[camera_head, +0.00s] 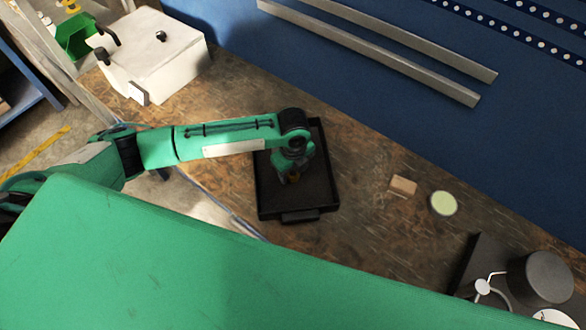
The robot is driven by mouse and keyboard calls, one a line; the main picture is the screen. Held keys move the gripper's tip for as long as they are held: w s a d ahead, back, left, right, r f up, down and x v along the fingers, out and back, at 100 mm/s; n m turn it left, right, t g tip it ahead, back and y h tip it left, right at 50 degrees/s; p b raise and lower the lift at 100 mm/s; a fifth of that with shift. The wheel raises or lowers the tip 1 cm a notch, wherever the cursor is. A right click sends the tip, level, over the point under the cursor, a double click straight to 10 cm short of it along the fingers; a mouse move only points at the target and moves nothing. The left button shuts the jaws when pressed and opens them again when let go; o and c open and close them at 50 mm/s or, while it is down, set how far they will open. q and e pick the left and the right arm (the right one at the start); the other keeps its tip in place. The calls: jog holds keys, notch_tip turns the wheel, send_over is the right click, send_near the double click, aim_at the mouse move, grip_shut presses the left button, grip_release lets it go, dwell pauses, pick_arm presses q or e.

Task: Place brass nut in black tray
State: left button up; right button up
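The black tray (268,195) lies on the brown bench in the middle of the view. My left arm comes in from the left, and my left gripper (291,176) points down over the tray. A small brass-coloured patch, which looks like the brass nut (295,178), shows at the fingertips. It is mostly hidden by the gripper and dark shadow. I cannot tell whether the fingers are closed on it or whether it touches the tray floor. My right gripper is not in view.
A small tan block (403,185) and a pale green round disc (443,203) lie right of the tray. A dark cylinder (540,278) stands at the lower right. A white box (155,55) stands at the upper left. A blue wall with metal rails (375,50) bounds the bench behind.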

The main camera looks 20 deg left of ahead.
aim_at(293, 172)
pick_arm(q)
notch_tip(293, 172, up, 12)
jog(key=b, duration=0.3)
jog(key=shift+r, duration=0.15)
dwell(0.5)
